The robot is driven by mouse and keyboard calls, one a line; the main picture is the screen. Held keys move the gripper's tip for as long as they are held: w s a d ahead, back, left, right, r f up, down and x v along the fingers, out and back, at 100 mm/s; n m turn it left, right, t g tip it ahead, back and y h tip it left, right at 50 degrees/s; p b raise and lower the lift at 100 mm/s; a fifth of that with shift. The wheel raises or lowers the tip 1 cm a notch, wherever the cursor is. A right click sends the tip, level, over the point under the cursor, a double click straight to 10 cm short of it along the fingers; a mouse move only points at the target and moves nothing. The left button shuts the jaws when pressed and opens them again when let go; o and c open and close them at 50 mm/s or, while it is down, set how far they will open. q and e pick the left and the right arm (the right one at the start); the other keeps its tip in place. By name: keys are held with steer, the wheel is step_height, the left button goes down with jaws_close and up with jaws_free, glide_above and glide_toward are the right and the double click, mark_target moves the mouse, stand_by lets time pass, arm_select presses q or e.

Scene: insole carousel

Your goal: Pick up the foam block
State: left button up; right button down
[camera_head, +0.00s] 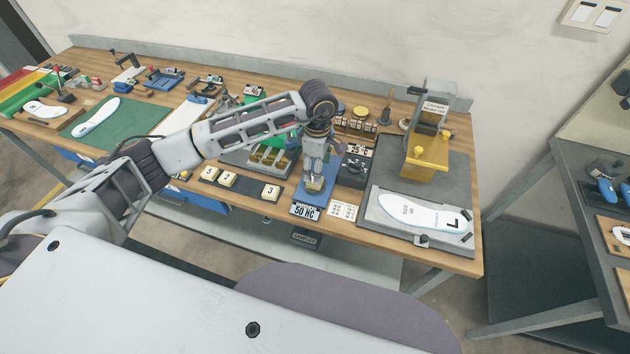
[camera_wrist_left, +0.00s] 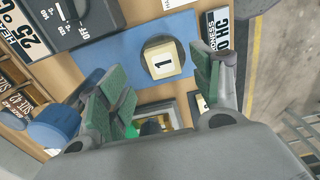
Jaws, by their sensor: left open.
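A cream foam block marked "1" (camera_wrist_left: 163,58) sits on a dark round pad on a blue mat (camera_wrist_left: 182,28). In the head view the block (camera_head: 315,186) shows just under my left gripper (camera_head: 316,172), partly hidden by it. In the left wrist view my left gripper (camera_wrist_left: 160,80) is open and empty, with green-padded fingers to either side of the block's near side and not touching it as far as I can see. My right gripper is not in view.
Cream blocks marked "5" (camera_head: 210,174), "2" (camera_head: 228,179) and "3" (camera_head: 271,192) lie on a dark strip to the left. A "50 HC" sign (camera_head: 305,212) stands in front of the mat. A dark control box (camera_head: 353,171) and a gold press (camera_head: 427,155) stand to the right.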

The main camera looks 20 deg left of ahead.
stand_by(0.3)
arm_select(q)
steer(key=shift+s+a+f+p, duration=0.15)
steer(key=shift+f+p, duration=0.4)
steer(key=shift+f, duration=1.5)
steer(key=shift+f+p, duration=0.3)
steer(key=shift+f, duration=0.3)
steer(key=shift+c, duration=0.2)
steer(key=c, duration=0.8)
